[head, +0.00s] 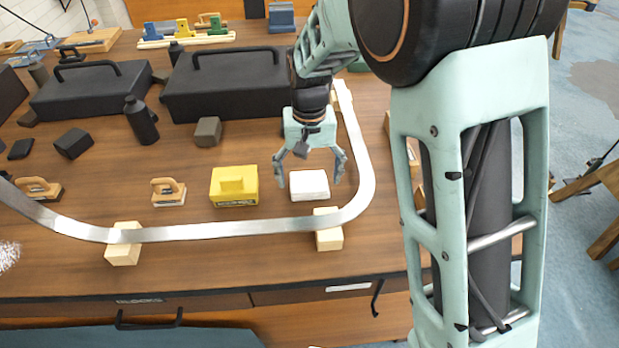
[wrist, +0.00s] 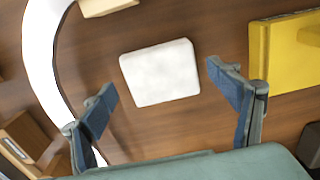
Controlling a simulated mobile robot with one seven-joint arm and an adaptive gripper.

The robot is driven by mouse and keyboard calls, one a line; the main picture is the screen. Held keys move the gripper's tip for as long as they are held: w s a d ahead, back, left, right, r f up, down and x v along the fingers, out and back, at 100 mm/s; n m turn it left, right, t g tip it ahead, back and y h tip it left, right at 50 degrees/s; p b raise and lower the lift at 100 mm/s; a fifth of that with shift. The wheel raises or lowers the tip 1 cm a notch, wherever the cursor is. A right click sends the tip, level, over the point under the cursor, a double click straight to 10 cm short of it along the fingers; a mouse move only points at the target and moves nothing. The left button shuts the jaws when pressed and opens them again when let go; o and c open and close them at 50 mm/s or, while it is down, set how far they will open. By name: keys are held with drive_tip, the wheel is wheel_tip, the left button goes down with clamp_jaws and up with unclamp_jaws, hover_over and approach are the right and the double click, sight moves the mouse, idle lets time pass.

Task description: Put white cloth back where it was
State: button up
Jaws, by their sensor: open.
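The white cloth (head: 309,185) is a small folded block lying flat on the wooden table, inside the curve of a pale metal strip. It also shows in the wrist view (wrist: 160,73), lying ahead of the fingers and apart from them. My gripper (head: 311,180) is open and empty, with its fingers spread to either side of the cloth in the head view. In the wrist view my gripper (wrist: 158,95) shows both blue-padded fingers apart with nothing between them.
A yellow block (head: 234,187) sits just left of the cloth. The curved metal strip (head: 215,232) runs around in front and right, resting on wooden blocks (head: 329,236). Black toolboxes (head: 225,88) stand behind. A small wooden sander (head: 168,192) lies farther left.

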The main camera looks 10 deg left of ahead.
sight(310, 180)
wheel_tip(310, 180, up, 11)
idle(0.3)
drive_tip(key=shift+r, duration=0.1)
